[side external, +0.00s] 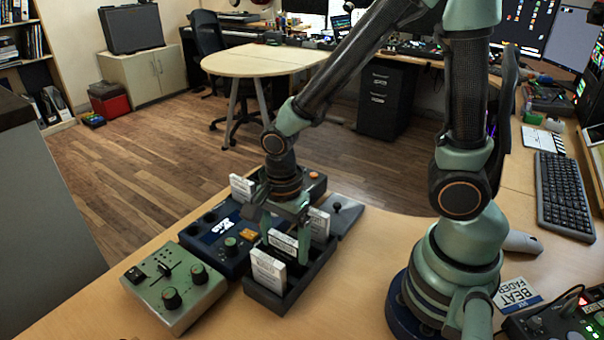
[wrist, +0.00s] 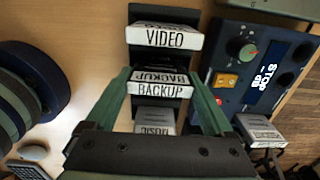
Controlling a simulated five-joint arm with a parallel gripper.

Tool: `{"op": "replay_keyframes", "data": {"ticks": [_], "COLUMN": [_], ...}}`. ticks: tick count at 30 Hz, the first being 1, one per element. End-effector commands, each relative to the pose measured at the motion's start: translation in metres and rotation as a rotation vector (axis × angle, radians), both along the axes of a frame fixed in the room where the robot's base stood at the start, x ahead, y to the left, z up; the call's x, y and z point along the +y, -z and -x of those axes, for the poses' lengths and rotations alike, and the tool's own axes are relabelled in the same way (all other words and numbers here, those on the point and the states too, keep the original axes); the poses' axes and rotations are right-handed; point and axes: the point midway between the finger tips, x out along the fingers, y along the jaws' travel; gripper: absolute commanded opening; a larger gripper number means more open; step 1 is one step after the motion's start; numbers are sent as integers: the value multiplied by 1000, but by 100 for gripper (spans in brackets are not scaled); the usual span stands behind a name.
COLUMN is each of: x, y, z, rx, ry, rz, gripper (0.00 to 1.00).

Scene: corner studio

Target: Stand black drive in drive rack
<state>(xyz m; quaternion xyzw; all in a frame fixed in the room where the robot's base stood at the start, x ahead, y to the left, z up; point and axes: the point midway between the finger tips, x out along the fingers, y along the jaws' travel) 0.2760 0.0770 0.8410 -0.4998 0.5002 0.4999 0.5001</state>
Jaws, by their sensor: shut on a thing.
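The dark drive (wrist: 160,89) with a white BACKUP label is between the fingers of my gripper (wrist: 161,80), which is shut on it. In the side view the drive (side external: 283,243) is upright in the middle of the dark drive rack (side external: 291,293), partly hidden by the fingers of my gripper (side external: 287,236). I cannot tell whether its bottom touches the rack floor. A white VIDEO drive (wrist: 165,37) stands at one end of the rack, and a pale MUSIC drive (wrist: 154,124) stands at the other.
A blue control box (side external: 218,236) lies left of the rack, with a green mixer box (side external: 172,285) in front of it. Another white drive (side external: 242,187) stands behind the blue box. A grey joystick box (side external: 340,213) is behind the rack at right.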

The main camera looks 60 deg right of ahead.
Motion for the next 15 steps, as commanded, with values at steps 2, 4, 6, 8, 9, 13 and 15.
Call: {"op": "replay_keyframes", "data": {"ticks": [2,4,6,8,9,13,15], "x": [0,0,0,0,0,0,0], "y": [2,3,4,5,6,7,7], "z": [0,0,0,0,0,0,0], "rx": [0,-1,0,0,0,0,0], "ry": [0,0,0,0,0,0,0], "rz": [0,0,0,0,0,0,0], "gripper": [26,26,26,26,26,100,100]}}
